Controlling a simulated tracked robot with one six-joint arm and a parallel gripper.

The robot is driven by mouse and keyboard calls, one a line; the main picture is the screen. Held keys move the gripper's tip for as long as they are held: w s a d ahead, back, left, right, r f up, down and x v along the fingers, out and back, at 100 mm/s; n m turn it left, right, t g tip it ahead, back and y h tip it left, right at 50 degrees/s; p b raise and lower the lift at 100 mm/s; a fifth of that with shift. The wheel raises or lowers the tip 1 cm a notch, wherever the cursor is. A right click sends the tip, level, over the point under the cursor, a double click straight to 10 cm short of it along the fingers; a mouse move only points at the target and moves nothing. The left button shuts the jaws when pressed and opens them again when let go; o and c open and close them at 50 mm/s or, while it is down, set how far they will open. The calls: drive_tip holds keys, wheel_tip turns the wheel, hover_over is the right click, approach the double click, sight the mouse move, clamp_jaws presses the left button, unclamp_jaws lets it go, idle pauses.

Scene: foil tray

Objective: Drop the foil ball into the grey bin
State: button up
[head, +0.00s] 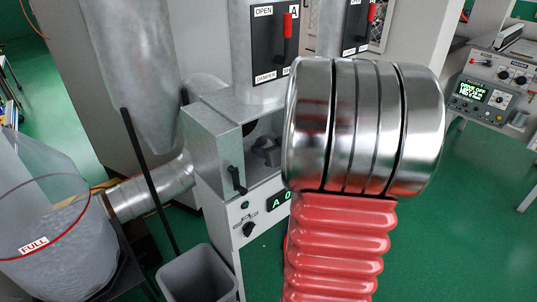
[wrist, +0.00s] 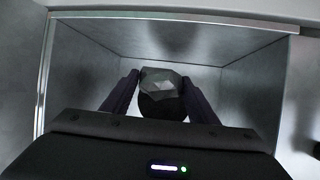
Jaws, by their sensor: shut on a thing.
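The foil ball (wrist: 160,80), a grey faceted lump, sits between the two dark fingers of my gripper (wrist: 160,86) in the wrist view. The fingers are shut on it, inside a metal-walled compartment. A dark round shape lies just below the ball; I cannot tell what it is. The grey bin (head: 198,274) stands on the floor at the bottom of the head view, its top open and its lower part cut off by the frame. In the head view, my arm hides most of the gripper, and the ball is not clearly seen.
The metal cabinet (head: 213,146) has an open compartment, with a black handle on its side. A clear drum marked FULL (head: 42,235) stands left of the bin, with a duct (head: 150,190) behind. A control console (head: 490,85) is at right. Green floor is clear at lower right.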

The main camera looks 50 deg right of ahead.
drive_tip(key=shift+f, duration=0.15)
wheel_tip(320, 180, down, 2)
drive_tip(key=shift+f, duration=0.2)
drive_tip(key=shift+w+f, duration=0.35)
drive_tip(key=shift+f, duration=0.15)
drive_tip(key=shift+f, duration=0.25)
drive_tip(key=o, duration=1.1)
drive_tip(key=shift+c, duration=0.2)
drive_tip(key=shift+r, duration=0.1)
